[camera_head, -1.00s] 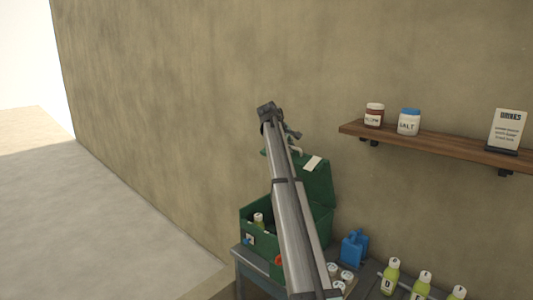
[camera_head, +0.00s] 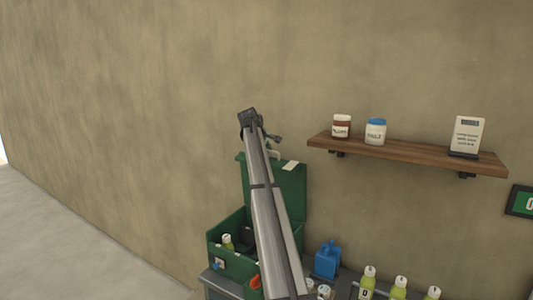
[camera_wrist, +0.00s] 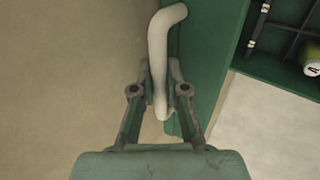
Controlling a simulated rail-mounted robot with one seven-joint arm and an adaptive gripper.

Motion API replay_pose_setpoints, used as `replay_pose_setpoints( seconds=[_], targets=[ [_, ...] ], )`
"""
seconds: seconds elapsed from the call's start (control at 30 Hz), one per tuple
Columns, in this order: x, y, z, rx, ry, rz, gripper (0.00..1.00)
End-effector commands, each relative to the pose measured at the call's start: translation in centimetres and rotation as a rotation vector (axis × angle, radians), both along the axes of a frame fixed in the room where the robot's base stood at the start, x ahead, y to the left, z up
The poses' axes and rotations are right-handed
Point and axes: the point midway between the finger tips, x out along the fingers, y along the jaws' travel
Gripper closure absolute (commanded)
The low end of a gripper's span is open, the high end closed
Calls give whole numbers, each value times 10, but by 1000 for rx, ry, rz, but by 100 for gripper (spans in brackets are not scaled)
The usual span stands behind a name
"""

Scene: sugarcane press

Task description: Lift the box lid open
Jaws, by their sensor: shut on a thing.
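The green box (camera_head: 221,240) stands on a table by the wall. Its green lid (camera_head: 290,192) is raised and roughly upright at the box's back. A pale bent handle (camera_wrist: 158,45) is fixed to the lid's edge; the lid (camera_wrist: 206,70) also shows in the wrist view. My gripper (camera_wrist: 158,92) is shut on the handle, with a finger on each side of it. In the head view my arm covers part of the lid and box, and the gripper's fingers are mostly hidden.
A blue container (camera_head: 327,261) and several light-green bottles (camera_head: 367,283) stand right of the box. A wooden shelf (camera_head: 405,154) on the wall holds two jars and a sign. A bottle (camera_head: 228,242) stands inside the box. The wall left of my arm is bare.

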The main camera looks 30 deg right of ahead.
Motion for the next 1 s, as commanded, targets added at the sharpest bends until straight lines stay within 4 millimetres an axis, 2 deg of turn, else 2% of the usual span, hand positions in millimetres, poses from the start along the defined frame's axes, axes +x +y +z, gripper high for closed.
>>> replay_pose_setpoints(
  seconds=[0.03,0.07,0.1,0.13,0.57,1.0],
  targets=[
    [0,0,1,0,-2,1,100],
    [0,0,1,0,-2,1,77],
    [0,0,1,0,-2,1,62],
    [0,0,1,0,-2,1,61],
    [-3,5,6,0,-1,-1,61],
    [-25,49,66,-1,-3,1,61]
  ],
)
